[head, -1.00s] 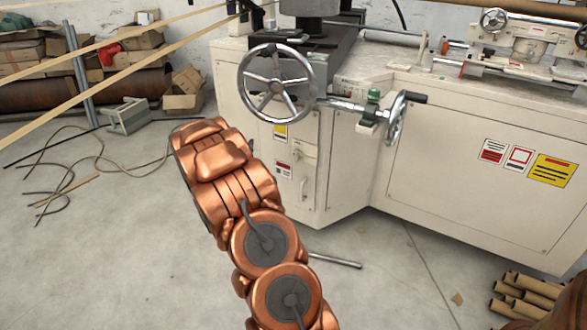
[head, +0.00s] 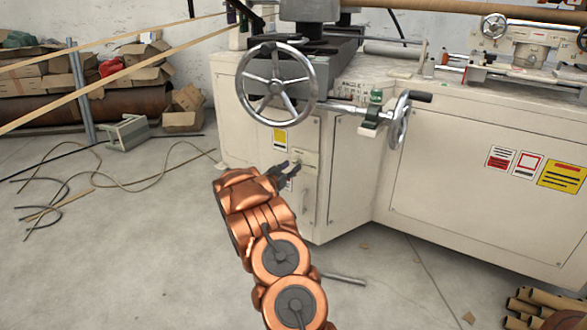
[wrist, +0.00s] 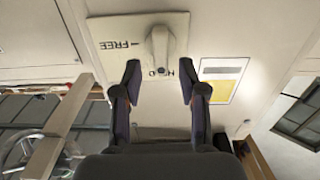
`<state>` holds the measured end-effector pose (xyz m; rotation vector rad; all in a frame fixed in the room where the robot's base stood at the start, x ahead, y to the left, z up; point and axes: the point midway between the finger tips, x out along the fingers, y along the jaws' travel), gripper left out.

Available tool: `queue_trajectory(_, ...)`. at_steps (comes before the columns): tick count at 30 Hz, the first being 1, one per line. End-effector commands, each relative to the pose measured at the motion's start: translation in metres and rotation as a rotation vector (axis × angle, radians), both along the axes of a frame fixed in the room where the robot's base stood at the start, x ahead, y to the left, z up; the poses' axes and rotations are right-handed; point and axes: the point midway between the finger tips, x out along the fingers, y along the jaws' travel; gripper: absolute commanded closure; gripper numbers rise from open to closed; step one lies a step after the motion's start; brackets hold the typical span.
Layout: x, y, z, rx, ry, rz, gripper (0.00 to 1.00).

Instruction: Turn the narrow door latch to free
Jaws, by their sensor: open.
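In the wrist view, the latch is a pale grey lever (wrist: 160,48) on a cream plate (wrist: 115,35). The plate is printed FREE with an arrow, plus a partly covered word that looks like HOLD. The lever's narrow end points down over that second word. My gripper (wrist: 160,75) is open, its two dark fingertips below and to either side of the lever's end. I see no contact. In the head view, my gripper (head: 283,172) is at the narrow door of the cream machine, and the latch is too small there to make out clearly.
A spoked handwheel (head: 276,85) stands out above my gripper. A smaller crank wheel (head: 399,119) is to the right. A yellow and white label (wrist: 222,80) is beside the plate. A loose metal bar (head: 343,278) lies on the floor; the floor at left has loose cables (head: 100,185).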

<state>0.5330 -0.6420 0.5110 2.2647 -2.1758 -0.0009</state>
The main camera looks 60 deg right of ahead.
Motion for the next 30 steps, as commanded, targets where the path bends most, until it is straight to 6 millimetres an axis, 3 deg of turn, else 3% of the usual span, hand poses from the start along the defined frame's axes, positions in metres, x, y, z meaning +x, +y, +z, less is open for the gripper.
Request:
queue_trajectory(8,0.002,-0.023,0.0,0.001,-0.002,0.001,0.58)
queue_trajectory(20,0.002,-0.027,0.001,0.001,0.0,0.003,0.59)
queue_trajectory(30,0.002,-0.027,0.001,0.001,-0.001,0.002,0.95)
